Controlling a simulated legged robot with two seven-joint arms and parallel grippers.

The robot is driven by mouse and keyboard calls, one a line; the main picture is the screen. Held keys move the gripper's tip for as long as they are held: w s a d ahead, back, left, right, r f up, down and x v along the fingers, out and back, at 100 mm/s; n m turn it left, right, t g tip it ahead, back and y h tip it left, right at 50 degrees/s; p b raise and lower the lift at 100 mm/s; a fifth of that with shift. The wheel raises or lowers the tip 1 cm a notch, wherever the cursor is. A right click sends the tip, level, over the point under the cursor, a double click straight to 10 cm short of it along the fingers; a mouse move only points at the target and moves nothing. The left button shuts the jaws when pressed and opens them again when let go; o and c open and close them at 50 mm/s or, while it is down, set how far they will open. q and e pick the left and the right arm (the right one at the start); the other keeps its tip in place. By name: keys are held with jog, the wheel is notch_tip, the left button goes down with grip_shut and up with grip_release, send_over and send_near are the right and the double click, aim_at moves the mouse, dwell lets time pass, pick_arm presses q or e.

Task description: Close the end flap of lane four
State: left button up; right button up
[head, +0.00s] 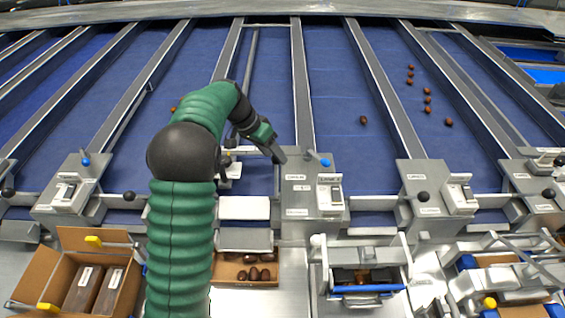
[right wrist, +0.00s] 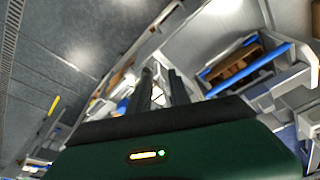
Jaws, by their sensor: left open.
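My left gripper (head: 279,154) is open, beside the grey control box (head: 300,208) with a white switch at the lower end of a blue lane (head: 262,95). Its fingers point down and right, and I see nothing held between them. At that lane's end are a pale plate (head: 244,208) and a grey plate (head: 246,240) below it; I cannot tell which is the end flap or how far it is shut.
Below the plates is a carton of dates (head: 247,272). A metal frame (head: 360,270) holds another box to its right. An open carton (head: 82,275) stands at lower left. Dates (head: 427,98) lie on lanes at right. Black-knobbed levers (head: 422,196) stick out between lanes.

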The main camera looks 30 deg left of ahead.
pick_arm(q)
jog(key=x, duration=0.5)
jog(key=shift+s+d+p, duration=0.1)
jog(key=shift+s+p, duration=0.05)
jog(key=shift+p, duration=0.25)
jog(key=shift+d+f, duration=0.1)
jog(key=shift+f, duration=0.4)
jog(key=c, duration=0.4)
jog(key=shift+r, duration=0.1)
grip_shut()
